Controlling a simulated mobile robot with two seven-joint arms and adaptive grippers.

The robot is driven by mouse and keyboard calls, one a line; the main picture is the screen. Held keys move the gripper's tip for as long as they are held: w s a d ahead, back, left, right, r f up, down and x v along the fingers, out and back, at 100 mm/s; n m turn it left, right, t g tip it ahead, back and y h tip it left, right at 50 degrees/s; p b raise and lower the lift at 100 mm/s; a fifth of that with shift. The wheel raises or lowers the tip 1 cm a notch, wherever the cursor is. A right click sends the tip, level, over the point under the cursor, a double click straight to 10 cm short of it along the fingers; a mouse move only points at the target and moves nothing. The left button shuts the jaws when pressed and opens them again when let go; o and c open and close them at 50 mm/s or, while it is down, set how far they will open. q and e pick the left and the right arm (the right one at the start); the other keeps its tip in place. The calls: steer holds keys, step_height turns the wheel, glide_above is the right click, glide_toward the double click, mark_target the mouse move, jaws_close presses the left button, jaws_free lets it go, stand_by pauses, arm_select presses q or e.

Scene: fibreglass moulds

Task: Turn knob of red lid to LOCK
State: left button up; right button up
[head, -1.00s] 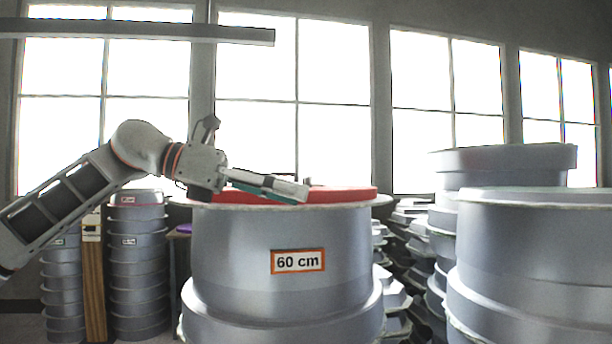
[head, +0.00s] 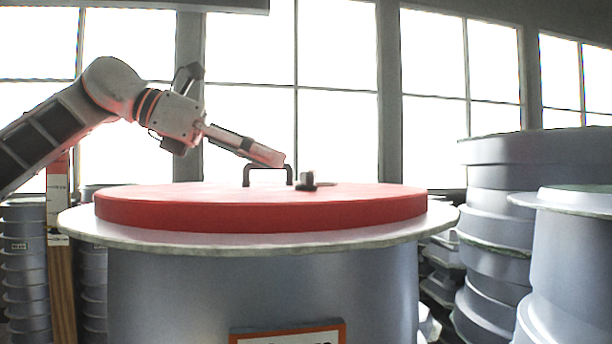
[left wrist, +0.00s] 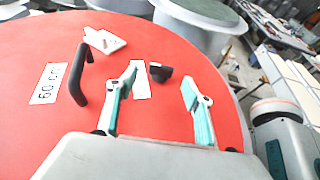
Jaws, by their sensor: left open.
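The red lid (head: 260,210) lies on top of a large grey mould (head: 260,275). Its small dark knob (head: 308,181) stands right of a dark handle (head: 267,169). In the left wrist view, the knob (left wrist: 160,73) sits beside a white label (left wrist: 140,82), whose writing I cannot read. My left gripper (head: 278,160) is above the lid near the handle, pointing right and slightly down. In the left wrist view, its two teal-lined fingers (left wrist: 160,76) are spread and empty, with the knob between the fingertips in the picture. My right gripper is not in view.
The handle (left wrist: 79,74) stands up left of the fingers in the left wrist view. A "60 cm" label (left wrist: 48,83) and another white plate (left wrist: 104,40) lie on the lid. Stacked grey moulds (head: 495,220) stand at the right, with more at the left (head: 24,260).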

mark_target(306, 173)
arm_select(q)
steer(key=shift+w, duration=0.15)
steer(key=shift+d, duration=0.3)
steer(key=shift+p+x, duration=0.5)
steer(key=shift+x, duration=3)
steer(key=c, duration=1.1)
